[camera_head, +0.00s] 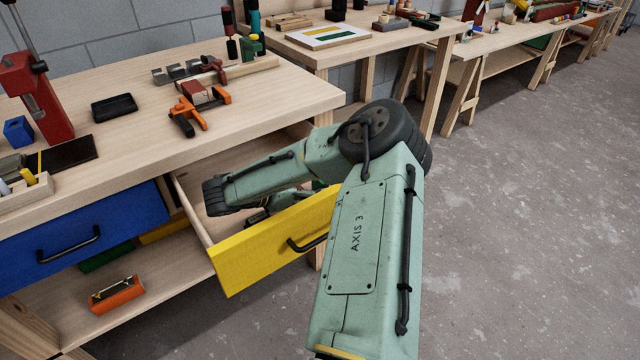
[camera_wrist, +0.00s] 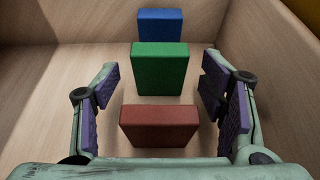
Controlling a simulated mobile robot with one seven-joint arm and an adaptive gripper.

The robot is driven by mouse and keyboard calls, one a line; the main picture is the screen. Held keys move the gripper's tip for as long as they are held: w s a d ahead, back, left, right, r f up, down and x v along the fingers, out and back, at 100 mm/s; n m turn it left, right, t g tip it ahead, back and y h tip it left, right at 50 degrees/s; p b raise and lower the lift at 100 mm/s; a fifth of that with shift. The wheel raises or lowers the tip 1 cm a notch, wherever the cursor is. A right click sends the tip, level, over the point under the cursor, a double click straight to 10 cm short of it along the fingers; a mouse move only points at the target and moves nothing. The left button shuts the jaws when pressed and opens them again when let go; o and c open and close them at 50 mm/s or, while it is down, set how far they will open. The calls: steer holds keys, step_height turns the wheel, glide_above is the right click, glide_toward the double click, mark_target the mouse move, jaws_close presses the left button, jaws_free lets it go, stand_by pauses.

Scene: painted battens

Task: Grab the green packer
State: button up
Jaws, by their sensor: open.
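The green packer (camera_wrist: 160,70) is a small upright block in the wrist view, inside the open wooden drawer. It stands between a blue block (camera_wrist: 160,24) behind it and a red block (camera_wrist: 159,125) nearer to me. My gripper (camera_wrist: 157,85) is open and empty, with its purple finger pads to the left and right of the green packer and apart from it. In the head view my arm reaches down into the open yellow-fronted drawer (camera_head: 260,250). The packers are hidden there by my arm and the drawer front.
The drawer's side wall (camera_wrist: 240,35) rises close on the right in the wrist view. The workbench top (camera_head: 270,97) is above the drawer, with orange clamps (camera_head: 190,118) on it. A closed blue drawer (camera_head: 85,235) is to the left.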

steer(key=shift+x, duration=1.1)
steer(key=c, duration=1.2)
steer(key=shift+c, duration=0.2)
